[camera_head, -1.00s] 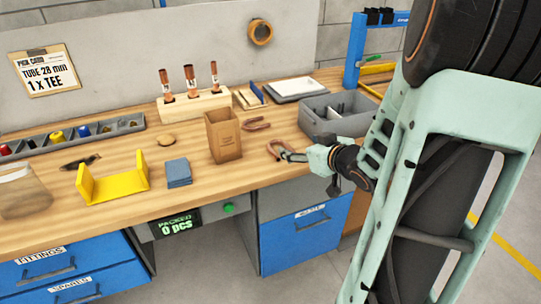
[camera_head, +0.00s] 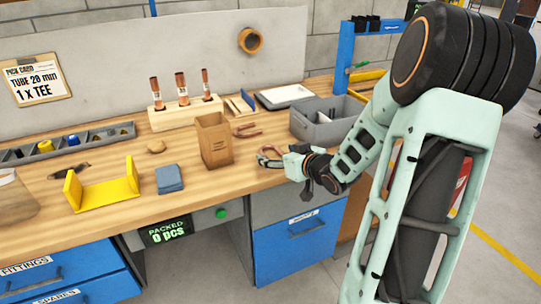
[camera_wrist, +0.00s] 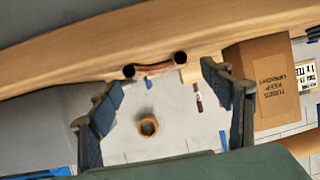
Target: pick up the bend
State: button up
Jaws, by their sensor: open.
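A copper bend (camera_head: 266,160) lies near the bench's front edge, right of the cardboard box (camera_head: 214,141). In the wrist view the bend (camera_wrist: 155,67) shows as a curved copper tube with two dark open ends facing the camera. My gripper (camera_head: 282,156) is open at the bend's right side in the head view. In the wrist view the open fingers (camera_wrist: 163,85) stand left and right, with the bend ahead between their lines. Contact cannot be told. A second copper piece (camera_head: 246,130) lies farther back beside the box.
The cardboard box also stands close to one finger in the wrist view (camera_wrist: 267,80). A grey bin (camera_head: 325,128) stands behind my arm. A wooden block (camera_head: 186,117) holds upright copper tubes. A yellow bracket (camera_head: 104,195) and blue block (camera_head: 169,179) lie left; bench between is clear.

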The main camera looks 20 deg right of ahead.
jog(key=shift+x, duration=1.1)
jog(key=c, duration=1.3)
jog(key=shift+o, duration=0.2)
